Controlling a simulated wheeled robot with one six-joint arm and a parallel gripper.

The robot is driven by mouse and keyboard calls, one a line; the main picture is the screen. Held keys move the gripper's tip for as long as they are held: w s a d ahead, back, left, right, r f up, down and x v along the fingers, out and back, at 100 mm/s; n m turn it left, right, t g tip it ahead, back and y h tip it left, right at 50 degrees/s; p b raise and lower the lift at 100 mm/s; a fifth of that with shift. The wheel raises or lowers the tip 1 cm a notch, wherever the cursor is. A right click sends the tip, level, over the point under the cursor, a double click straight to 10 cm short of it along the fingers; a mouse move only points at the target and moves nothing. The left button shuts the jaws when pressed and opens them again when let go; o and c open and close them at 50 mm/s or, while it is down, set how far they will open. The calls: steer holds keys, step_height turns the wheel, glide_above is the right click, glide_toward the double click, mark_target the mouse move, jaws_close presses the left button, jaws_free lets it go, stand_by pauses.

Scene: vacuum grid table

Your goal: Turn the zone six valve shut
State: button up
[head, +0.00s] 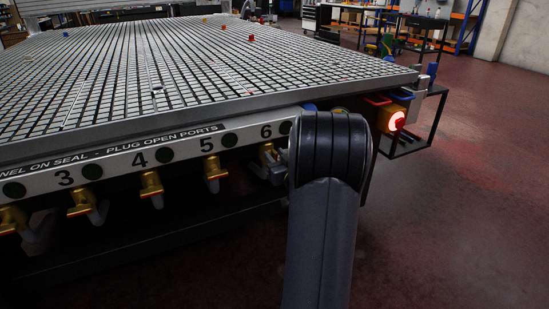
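The zone six valve (267,153) is a small yellow valve under the number 6 on the front panel of the grid table, at its right end. Only its yellow upper part shows clearly. My gripper (278,170) seems to be the grey shape right against the valve's lower right side, mostly behind my dark arm. I cannot tell whether its fingers are around the handle or beside it, nor how the handle is turned. Similar yellow valves with red-tipped handles sit under 5 (213,172), 4 (151,183) and 3 (80,202).
The grid table (235,112) fills the left and middle, with small coloured pieces on top. An orange box with a glowing red ring (397,121), blue and red bins and a black frame stand at its right corner. The red-brown floor (460,220) at right is clear.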

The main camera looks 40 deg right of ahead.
steer(key=shift+w+d, duration=0.15)
steer(key=shift+w, duration=0.35)
jaws_close()
